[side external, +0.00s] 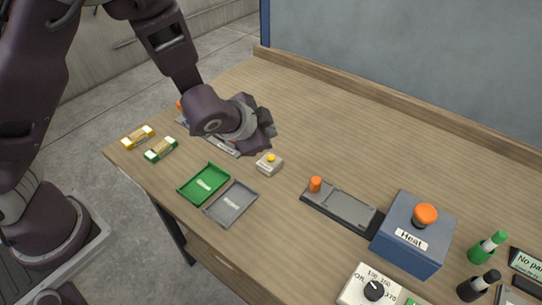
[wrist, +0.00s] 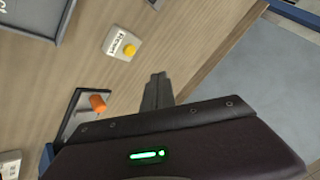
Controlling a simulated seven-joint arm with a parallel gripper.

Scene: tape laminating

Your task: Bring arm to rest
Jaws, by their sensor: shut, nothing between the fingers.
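My gripper (side external: 266,134) hangs above the wooden table (side external: 330,125), at the end of my dark purple arm, in the side external view. It is near a small light box with a yellow button (side external: 268,163) and looks to be above the tabletop. In the wrist view, the fingers (wrist: 157,92) are together with nothing between them. The yellow-button box also shows in the wrist view (wrist: 120,46), to the upper left of the fingers and apart from them. My arm hides part of a grey fixture (side external: 222,146) behind it.
A green tray (side external: 190,197) and a grey tray (side external: 245,191) lie side by side. A grey fixture with an orange knob (side external: 350,211) stands beside the blue Heat box (side external: 408,255). Two small banded pieces (side external: 138,137) (side external: 161,149) lie at the left edge. The table's back is clear.

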